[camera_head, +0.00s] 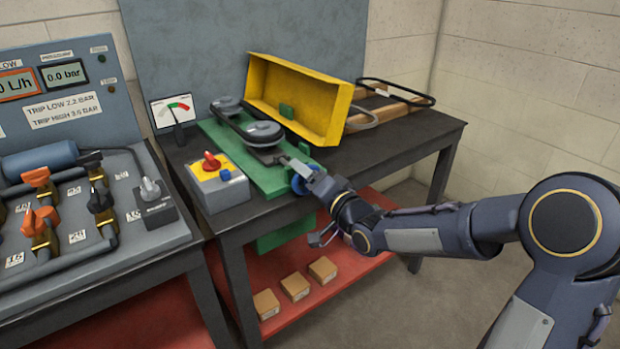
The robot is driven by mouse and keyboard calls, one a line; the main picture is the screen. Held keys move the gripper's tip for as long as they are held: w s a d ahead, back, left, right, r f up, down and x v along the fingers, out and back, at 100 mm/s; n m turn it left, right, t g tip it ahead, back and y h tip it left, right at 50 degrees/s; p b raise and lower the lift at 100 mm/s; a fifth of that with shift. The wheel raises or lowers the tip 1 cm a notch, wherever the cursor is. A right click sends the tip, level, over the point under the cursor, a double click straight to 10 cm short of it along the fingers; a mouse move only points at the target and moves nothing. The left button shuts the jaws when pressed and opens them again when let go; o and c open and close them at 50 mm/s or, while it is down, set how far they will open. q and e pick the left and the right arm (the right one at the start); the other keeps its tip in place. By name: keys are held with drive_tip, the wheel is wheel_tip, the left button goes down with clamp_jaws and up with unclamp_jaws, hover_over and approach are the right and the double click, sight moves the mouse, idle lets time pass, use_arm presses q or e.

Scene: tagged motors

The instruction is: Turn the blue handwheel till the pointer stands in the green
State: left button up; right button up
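The blue handwheel (298,185) shows as small blue patches at the front right of the green machine base (255,170). My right gripper (306,172) is at the handwheel and covers most of it. The dial (160,105) is a white plate with a green and red arc, behind the machine's left end. Its thin dark pointer (174,115) leans up and left, and appears left of the green part. My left gripper is not in view.
A grey switch box (216,187) with a red knob and blue button stands left of the machine. A yellow guard (298,100) stands tilted up behind the pulleys (262,132). A valve panel (75,215) fills the left. Small boxes (295,287) lie on the red lower shelf.

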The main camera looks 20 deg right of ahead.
drive_tip(key=shift+s+a+f+g, duration=0.2)
drive_tip(key=shift+a+f+g, duration=0.1)
drive_tip(key=shift+a+f, duration=0.25)
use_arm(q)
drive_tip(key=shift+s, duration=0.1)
use_arm(e)
drive_tip(key=o, duration=1)
drive_tip(key=shift+s+r, duration=0.1)
drive_tip(key=shift+r, duration=0.05)
drive_tip(key=shift+c, duration=0.2)
drive_tip(key=shift+r+y, duration=0.3)
drive_tip(key=shift+r, duration=0.1)
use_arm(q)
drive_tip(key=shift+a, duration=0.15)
use_arm(e)
drive_tip(key=v, duration=0.9)
drive_tip(key=shift+d, duration=0.2)
drive_tip(key=shift+w+r, duration=0.15)
drive_tip(key=shift+w, duration=0.1)
